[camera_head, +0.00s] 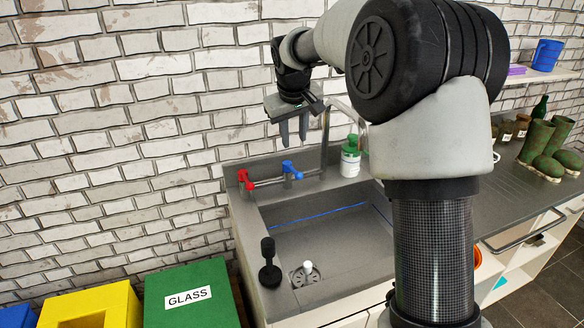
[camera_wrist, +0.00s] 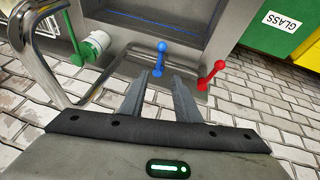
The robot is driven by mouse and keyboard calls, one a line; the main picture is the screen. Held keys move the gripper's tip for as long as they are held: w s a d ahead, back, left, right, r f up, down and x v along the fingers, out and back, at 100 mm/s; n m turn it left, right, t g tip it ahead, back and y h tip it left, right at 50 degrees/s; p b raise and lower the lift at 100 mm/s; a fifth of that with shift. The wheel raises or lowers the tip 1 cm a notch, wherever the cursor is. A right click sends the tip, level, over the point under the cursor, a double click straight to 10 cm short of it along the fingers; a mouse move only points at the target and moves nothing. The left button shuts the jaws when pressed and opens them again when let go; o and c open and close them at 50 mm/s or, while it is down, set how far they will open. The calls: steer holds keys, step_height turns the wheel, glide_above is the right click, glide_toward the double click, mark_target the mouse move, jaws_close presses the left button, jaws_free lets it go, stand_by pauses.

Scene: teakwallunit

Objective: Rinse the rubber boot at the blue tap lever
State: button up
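A pair of green rubber boots (camera_head: 537,140) stands upright on the counter at the far right. The blue tap lever (camera_head: 290,171) is on the tap at the back of the sink (camera_head: 262,232). It also shows in the wrist view (camera_wrist: 160,58), ahead of the gap between my fingers. My gripper (camera_head: 293,142) points down above the blue lever, apart from it. Its two fingers (camera_wrist: 158,80) are spread with nothing between them. My arm hides part of the sink's right side and the counter.
A red tap lever (camera_head: 245,180) is left of the blue one. A white bottle with a green cap (camera_head: 350,157) stands behind the sink. A dark-handled item (camera_head: 269,262) stands at the sink's front left. A green GLASS bin (camera_head: 190,298) is left of the sink.

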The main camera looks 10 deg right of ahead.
mark_target(295, 171)
steer(key=x, duration=1.6)
steer(key=shift+f+b, duration=0.3)
steer(key=shift+c, duration=0.4)
jaws_close()
steer(key=shift+r, duration=0.1)
